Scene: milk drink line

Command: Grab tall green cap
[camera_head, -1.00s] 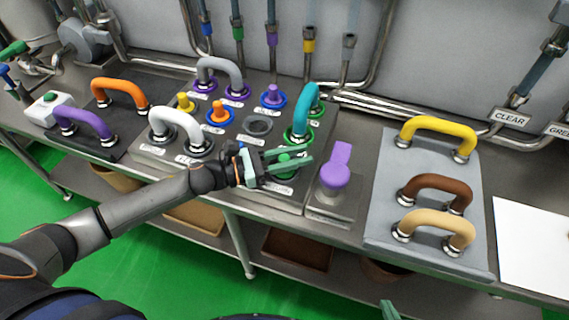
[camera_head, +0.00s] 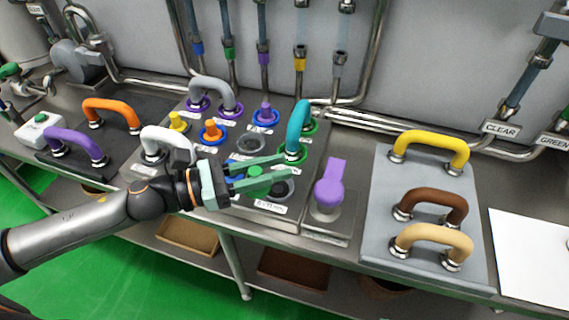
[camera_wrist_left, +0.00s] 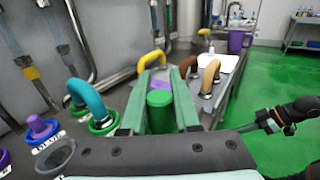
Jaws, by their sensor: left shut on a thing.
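The green cap (camera_head: 255,172) is held between the two green fingers of my left gripper (camera_head: 287,167), above the front right of the grey panel (camera_head: 292,222). In the left wrist view the cap is a green cylinder (camera_wrist_left: 160,115) between the fingers of my left gripper (camera_wrist_left: 160,82). The fingers hide part of the cap in the head view. A dark, empty round socket (camera_head: 284,189) shows below and to the right of the cap.
A teal handle (camera_head: 298,128) stands just behind the gripper. A purple valve lever (camera_head: 329,187) is to the right, and a white handle (camera_head: 170,138) to the left. Yellow (camera_head: 432,139), brown (camera_head: 438,199) and tan (camera_head: 435,236) handles stand on a grey plate further right.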

